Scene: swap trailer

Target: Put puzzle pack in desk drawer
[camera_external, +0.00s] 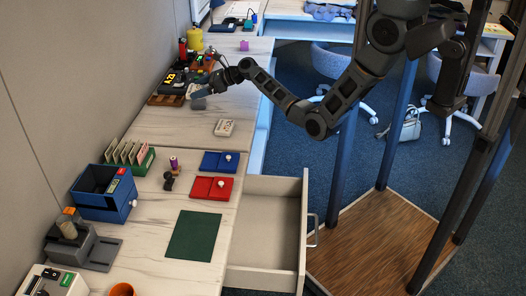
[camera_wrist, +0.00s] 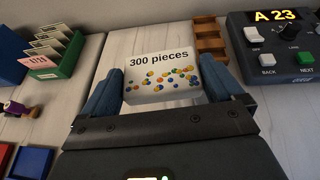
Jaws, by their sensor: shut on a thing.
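My gripper (camera_wrist: 165,76) is shut on the puzzle pack (camera_wrist: 160,89), a white box printed "300 pieces" with coloured dots, which sits between its two blue fingertips. In the external view my gripper (camera_external: 200,96) is low over the far part of the long desk, beside a wooden tray. The pack is hard to make out there, and I cannot tell whether it touches the desk. The desk drawer (camera_external: 265,250) is pulled open at the near right side of the desk. Its visible floor is bare.
A white printed item (camera_external: 223,127) lies on the desk near my gripper. A display device (camera_wrist: 277,45) and wooden tray (camera_wrist: 209,38) stand close by. A green card holder (camera_external: 128,157), blue bin (camera_external: 103,192), blue tray (camera_external: 219,162) and red tray (camera_external: 211,188) stand nearer.

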